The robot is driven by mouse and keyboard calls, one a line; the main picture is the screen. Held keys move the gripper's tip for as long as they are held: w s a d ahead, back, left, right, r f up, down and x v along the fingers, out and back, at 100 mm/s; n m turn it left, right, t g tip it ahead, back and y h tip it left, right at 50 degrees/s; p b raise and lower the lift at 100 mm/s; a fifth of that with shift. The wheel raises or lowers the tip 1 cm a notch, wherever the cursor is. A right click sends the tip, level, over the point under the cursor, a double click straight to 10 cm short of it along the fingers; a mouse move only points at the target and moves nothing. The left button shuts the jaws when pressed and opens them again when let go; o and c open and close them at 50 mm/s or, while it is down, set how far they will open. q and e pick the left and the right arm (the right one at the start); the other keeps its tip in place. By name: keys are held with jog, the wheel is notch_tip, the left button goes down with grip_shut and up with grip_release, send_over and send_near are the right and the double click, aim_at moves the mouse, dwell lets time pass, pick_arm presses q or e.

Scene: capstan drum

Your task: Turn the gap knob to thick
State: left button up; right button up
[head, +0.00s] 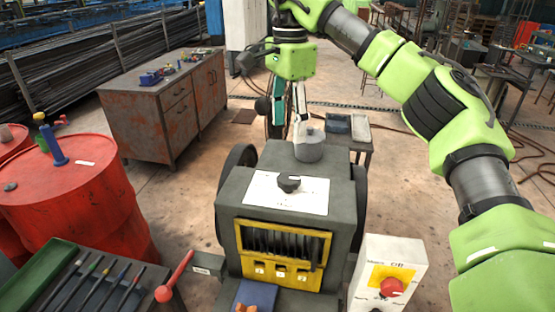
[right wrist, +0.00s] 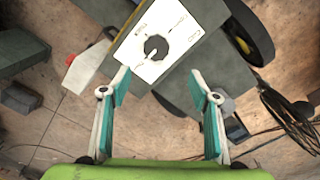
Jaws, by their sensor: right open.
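The gap knob (head: 289,183) is a black knob on a white plate (head: 262,194) on top of the grey machine (head: 235,184). In the right wrist view the knob (right wrist: 156,47) sits on the white plate (right wrist: 178,30), ahead of the fingertips. A pale mark on the knob seems to point toward the lower left there. The plate's lettering is too small to read surely. My right gripper (head: 290,114) is open and empty, beyond and above the knob, apart from it. Its two fingers (right wrist: 159,82) stand wide apart in the right wrist view. My left gripper is not in view.
A grey lidded pot (head: 309,147) stands at the machine's far edge, near my right gripper. A yellow-framed opening (head: 283,265) is on the machine's front. A control box with a red button (head: 391,287) is right, a red-knobbed lever (head: 164,293) left. Red drums (head: 75,190) stand farther left.

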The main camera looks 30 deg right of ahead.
send_near(288, 178)
jog(key=shift+s+d+f, duration=0.1)
jog(key=shift+s+f, duration=0.05)
jog(key=shift+s, duration=0.15)
jog(key=f, duration=0.2)
jog(key=f+p, duration=0.1)
jog(key=f, duration=0.1)
jog(key=f+p, duration=0.1)
jog(key=f, duration=0.2)
jog(key=shift+w+f, duration=0.1)
jog(key=shift+w, duration=0.2)
jog(key=shift+f, duration=0.25)
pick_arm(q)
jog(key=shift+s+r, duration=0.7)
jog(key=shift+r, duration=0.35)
pick_arm(e)
jog(key=shift+f, duration=0.3)
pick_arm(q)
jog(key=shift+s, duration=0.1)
pick_arm(e)
jog(key=c, duration=1.1)
